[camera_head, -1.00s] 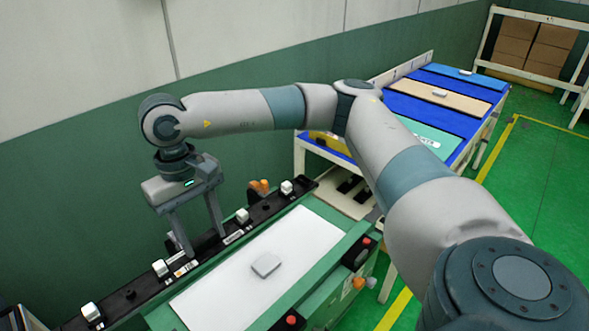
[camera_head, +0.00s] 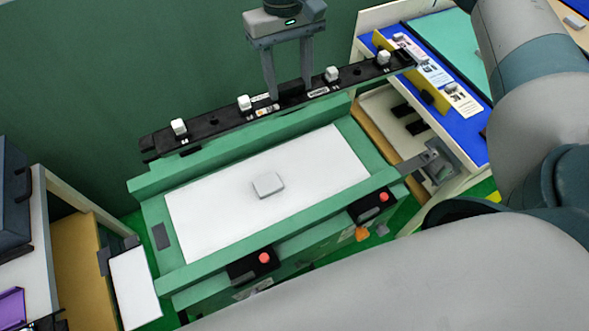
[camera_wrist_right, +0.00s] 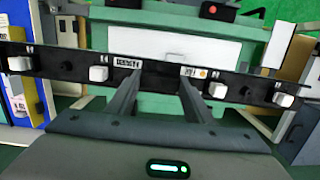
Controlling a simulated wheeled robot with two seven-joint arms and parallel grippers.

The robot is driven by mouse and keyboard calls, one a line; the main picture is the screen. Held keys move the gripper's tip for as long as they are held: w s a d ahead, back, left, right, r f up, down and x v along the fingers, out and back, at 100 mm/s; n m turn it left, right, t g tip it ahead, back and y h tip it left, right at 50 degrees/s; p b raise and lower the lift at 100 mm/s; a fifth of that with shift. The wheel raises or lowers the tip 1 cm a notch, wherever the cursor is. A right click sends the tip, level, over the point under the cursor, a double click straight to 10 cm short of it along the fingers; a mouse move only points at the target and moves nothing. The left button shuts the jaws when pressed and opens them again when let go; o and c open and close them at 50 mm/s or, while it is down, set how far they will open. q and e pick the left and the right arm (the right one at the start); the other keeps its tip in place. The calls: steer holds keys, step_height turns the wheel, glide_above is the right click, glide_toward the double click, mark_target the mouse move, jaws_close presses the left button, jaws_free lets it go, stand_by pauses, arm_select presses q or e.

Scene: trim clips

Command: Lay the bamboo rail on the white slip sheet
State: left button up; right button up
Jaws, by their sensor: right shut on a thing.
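A long black rail (camera_head: 213,118) carries several white clips, one of them a white clip (camera_head: 244,102). No bamboo-coloured rail shows in a gripper. My right gripper (camera_head: 289,92) is shut on the middle of the black rail, its fingers reaching down from above. The wrist view shows the rail (camera_wrist_right: 155,80) running across between the fingertips. The white sheet (camera_head: 215,208) lies flat on a green bench (camera_head: 180,190). The rail is at the sheet's far side, along the bench's back edge, not over the sheet. Whether it touches the bench is unclear. My left gripper is out of view.
A small light-grey block (camera_head: 268,184) sits mid-sheet. Red buttons (camera_head: 264,258) line the bench's front. A blue-topped table (camera_head: 466,137) with a yellow strip (camera_head: 424,88) stands at right, near the rail's right end. A pale side table stands at left.

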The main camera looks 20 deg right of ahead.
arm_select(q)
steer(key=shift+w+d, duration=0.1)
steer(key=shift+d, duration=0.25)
arm_select(e)
steer(key=shift+w+d+r, duration=0.1)
steer(key=shift+d, duration=0.25)
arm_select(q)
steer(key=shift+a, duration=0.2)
arm_select(e)
steer(key=shift+a, duration=0.1)
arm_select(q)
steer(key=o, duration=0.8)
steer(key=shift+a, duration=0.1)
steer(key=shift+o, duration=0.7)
arm_select(e)
steer(key=shift+f, duration=0.25)
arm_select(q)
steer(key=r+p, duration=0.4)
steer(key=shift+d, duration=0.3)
arm_select(e)
steer(key=s+a+f, duration=0.2)
steer(key=f, duration=0.7)
steer(key=s+a+f, duration=0.3)
steer(key=f, duration=0.6)
steer(key=s+a+f, duration=0.3)
steer(key=f, duration=0.6)
steer(key=shift+f, duration=0.25)
